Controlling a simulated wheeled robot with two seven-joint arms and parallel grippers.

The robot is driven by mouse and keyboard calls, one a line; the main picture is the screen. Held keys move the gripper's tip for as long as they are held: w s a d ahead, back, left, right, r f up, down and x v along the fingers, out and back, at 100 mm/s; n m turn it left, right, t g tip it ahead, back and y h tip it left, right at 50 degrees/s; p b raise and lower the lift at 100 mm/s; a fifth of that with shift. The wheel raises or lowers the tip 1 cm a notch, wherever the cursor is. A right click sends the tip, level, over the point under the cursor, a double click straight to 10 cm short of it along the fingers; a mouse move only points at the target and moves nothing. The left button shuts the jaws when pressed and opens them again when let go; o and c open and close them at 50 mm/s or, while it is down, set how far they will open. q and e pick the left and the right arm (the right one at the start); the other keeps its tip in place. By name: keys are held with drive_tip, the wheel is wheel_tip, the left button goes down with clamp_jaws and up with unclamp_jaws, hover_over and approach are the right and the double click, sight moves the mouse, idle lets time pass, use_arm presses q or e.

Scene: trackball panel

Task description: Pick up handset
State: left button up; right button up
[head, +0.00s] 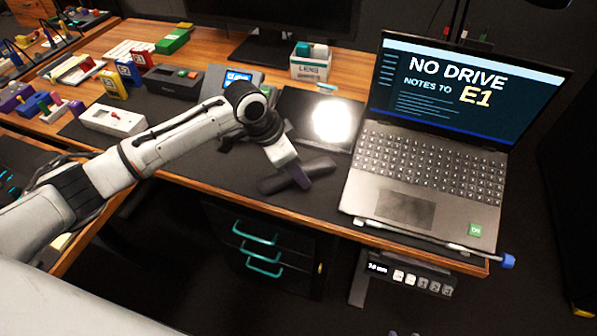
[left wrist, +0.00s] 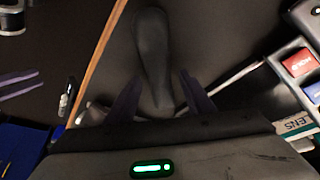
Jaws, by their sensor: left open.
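The dark handset (head: 319,166) lies on the black desk mat near the desk's front edge, left of the laptop. The gripper is open, with gaps beside the handset. I cannot tell how far down the fingers reach. My right gripper is not in view.
An open laptop (head: 407,206) stands to the right. A desk phone base or console (head: 236,82), a bright light pad (head: 330,120) and a box of lens items (head: 311,66) stand behind. The desk's wooden front edge (head: 240,200) runs close to the handset, with teal-handled drawers (head: 262,258) below.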

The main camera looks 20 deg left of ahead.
use_arm(q)
drive_tip(key=shift+f, duration=0.15)
idle(0.3)
clamp_jaws()
